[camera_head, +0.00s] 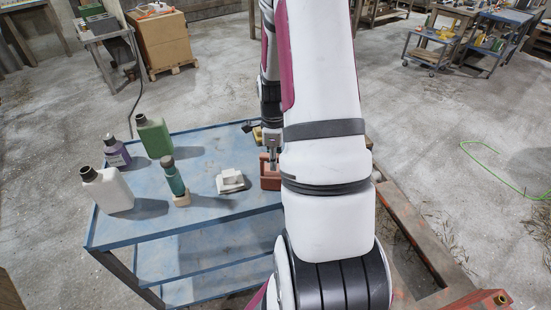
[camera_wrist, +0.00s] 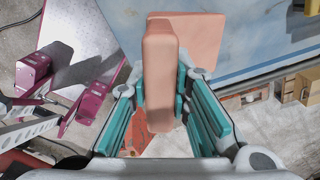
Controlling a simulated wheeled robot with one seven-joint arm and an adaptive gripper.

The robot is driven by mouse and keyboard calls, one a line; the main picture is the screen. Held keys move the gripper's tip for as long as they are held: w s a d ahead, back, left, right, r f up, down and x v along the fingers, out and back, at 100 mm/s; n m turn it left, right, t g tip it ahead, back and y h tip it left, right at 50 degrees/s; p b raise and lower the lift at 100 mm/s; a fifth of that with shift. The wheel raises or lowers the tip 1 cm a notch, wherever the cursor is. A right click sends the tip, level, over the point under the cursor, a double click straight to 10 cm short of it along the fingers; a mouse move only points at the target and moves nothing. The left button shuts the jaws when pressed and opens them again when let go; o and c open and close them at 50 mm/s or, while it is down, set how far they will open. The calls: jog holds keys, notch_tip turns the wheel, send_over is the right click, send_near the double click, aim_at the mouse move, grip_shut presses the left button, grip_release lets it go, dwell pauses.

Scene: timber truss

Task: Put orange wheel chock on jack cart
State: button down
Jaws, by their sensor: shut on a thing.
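The orange wheel chock (camera_head: 269,181) looks dull salmon-orange and shows near the right part of the blue cart's top (camera_head: 215,205). In the wrist view the chock (camera_wrist: 159,60) has a long block toward me and a wider flat part behind it. My gripper (camera_head: 272,153) is shut on the chock; in the wrist view its teal-padded fingers (camera_wrist: 160,108) press both sides of the block. I cannot tell whether the chock touches the cart top. My arm hides the cart's right end. No cart is clearly marked as the jack cart.
On the blue cart stand a green jug (camera_head: 154,137), a white bottle (camera_head: 108,190), a purple bottle (camera_head: 116,153), a teal bottle (camera_head: 174,178) and a grey-white block (camera_head: 230,181). A yellow item (camera_head: 257,135) is behind my gripper. A reddish beam (camera_head: 415,235) lies to the right.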

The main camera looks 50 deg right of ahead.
jog(key=shift+f, duration=0.15)
jog(key=c, duration=1.5)
grip_release()
